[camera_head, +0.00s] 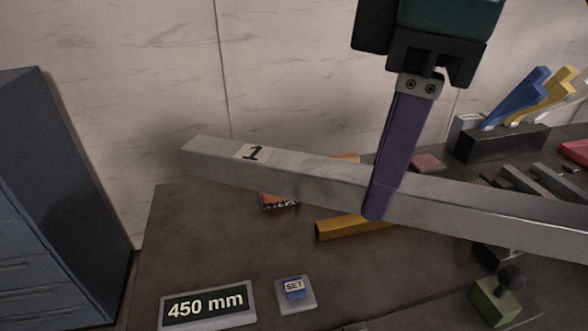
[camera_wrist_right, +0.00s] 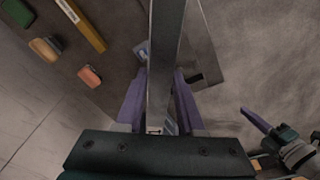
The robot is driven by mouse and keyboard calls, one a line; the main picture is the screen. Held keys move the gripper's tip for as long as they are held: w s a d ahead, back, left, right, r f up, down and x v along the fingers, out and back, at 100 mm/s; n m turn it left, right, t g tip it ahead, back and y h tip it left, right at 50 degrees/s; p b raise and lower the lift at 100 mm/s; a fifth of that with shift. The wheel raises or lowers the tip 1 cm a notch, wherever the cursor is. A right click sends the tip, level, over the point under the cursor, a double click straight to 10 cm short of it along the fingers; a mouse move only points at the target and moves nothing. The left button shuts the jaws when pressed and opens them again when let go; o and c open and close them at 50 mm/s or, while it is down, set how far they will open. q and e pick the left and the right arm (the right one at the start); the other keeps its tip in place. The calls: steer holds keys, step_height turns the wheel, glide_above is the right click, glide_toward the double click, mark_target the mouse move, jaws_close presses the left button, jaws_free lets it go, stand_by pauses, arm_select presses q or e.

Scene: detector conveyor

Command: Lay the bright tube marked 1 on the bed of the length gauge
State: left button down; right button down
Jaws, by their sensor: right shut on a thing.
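The bright tube marked 1 (camera_head: 300,172) is a long grey square bar that slants across the head view, with its label near its left end. It also runs up the middle of the right wrist view (camera_wrist_right: 166,60). My right gripper (camera_head: 379,200) is shut on the tube, with purple fingers on both sides of it, and holds it above the dark bench. A panel reading 450 mm (camera_head: 208,305) and a SET button (camera_head: 295,293) lie at the front. I cannot make out the gauge bed for certain. My left gripper (camera_wrist_right: 257,120) shows partly in the right wrist view; its opening is unclear.
A green block with a dark knob (camera_head: 495,300) stands at front right. A dark rack (camera_head: 500,143) and blue and yellow handles (camera_head: 522,95) are at back right. A cabinet (camera_head: 70,180) stands left.

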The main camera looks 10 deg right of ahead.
steer(key=a+f+n+b, duration=0.1)
steer(key=f+n, duration=0.1)
steer(key=f, duration=0.5)
steer(key=s+f+n+b, duration=0.1)
steer(key=f+n+b, duration=0.1)
steer(key=f, duration=0.6)
steer(key=a+f+n+b, duration=0.1)
steer(key=f+n, duration=0.2)
steer(key=f, duration=0.5)
steer(key=shift+s+a+g, duration=0.35)
steer(key=shift+g, duration=0.05)
step_height(320, 180, down, 4)
steer(key=shift+f+b, duration=0.1)
steer(key=shift+b, duration=0.7)
